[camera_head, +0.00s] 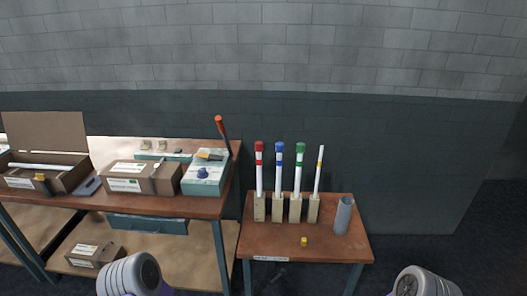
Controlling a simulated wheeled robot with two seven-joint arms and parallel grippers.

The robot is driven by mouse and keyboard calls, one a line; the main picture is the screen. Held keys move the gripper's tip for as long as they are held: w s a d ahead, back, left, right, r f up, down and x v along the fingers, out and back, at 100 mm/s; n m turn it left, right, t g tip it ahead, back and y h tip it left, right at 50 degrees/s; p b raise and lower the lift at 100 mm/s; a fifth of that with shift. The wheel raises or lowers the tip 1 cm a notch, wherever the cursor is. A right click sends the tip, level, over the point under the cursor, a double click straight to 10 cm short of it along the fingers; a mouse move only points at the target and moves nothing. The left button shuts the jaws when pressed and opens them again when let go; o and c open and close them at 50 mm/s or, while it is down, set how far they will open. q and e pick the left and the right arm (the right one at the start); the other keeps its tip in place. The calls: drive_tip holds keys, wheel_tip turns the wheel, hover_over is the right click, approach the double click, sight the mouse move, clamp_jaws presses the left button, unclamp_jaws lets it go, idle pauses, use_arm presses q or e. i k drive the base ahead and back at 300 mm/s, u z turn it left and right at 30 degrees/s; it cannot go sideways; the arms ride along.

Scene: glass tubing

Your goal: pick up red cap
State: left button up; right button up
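The red cap (259,146) sits on top of an upright white tube (259,180), which also has a red band below the cap. The tube stands in the leftmost of several wooden holder blocks (260,209) on the small right-hand table. Only rounded white and grey links of my two arms show at the bottom edge, well apart from the cap. The fingers of my left and right grippers are not in view.
Beside it stand tubes with a blue cap (279,147), a green cap (300,147) and a yellow band (320,160). A yellow cap (304,241) and grey cylinder (344,215) are on the table (270,240). A red-handled machine (205,177) stands on the left bench.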

sight(259, 144)
drive_tip(key=k, duration=0.65)
drive_tip(key=u, duration=0.65)
drive_tip(key=i, duration=0.5)
drive_tip(key=u, duration=0.75)
drive_tip(key=i, duration=0.8)
drive_tip(key=z, duration=0.25)
